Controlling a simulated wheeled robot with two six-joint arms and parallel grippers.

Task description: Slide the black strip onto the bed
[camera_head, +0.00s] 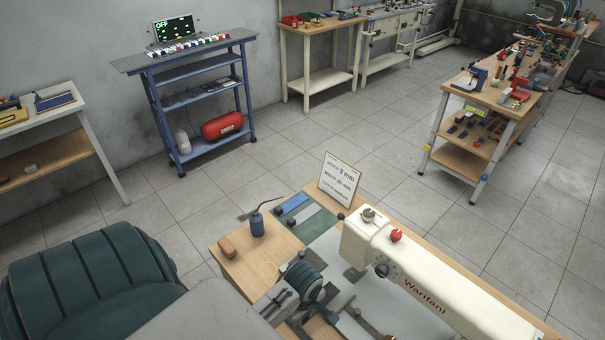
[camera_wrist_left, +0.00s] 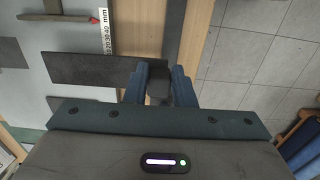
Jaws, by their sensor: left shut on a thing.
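The black strip (camera_wrist_left: 90,70) lies flat in the left wrist view, its near end reaching between the two blue fingers of my left gripper (camera_wrist_left: 159,83). The gripper is shut on that end. The rest of the strip reaches left over the light grey bed (camera_wrist_left: 72,40). In the head view, a dark ribbed part of my left arm stands in front of the machine, and the strip cannot be made out clearly. The cream sewing machine (camera_head: 435,280) stands on the wooden table. My right gripper is not in view.
A millimetre ruler (camera_wrist_left: 105,35) with a red pointer (camera_wrist_left: 93,20) lies beyond the strip. Open tiled floor surrounds the table.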

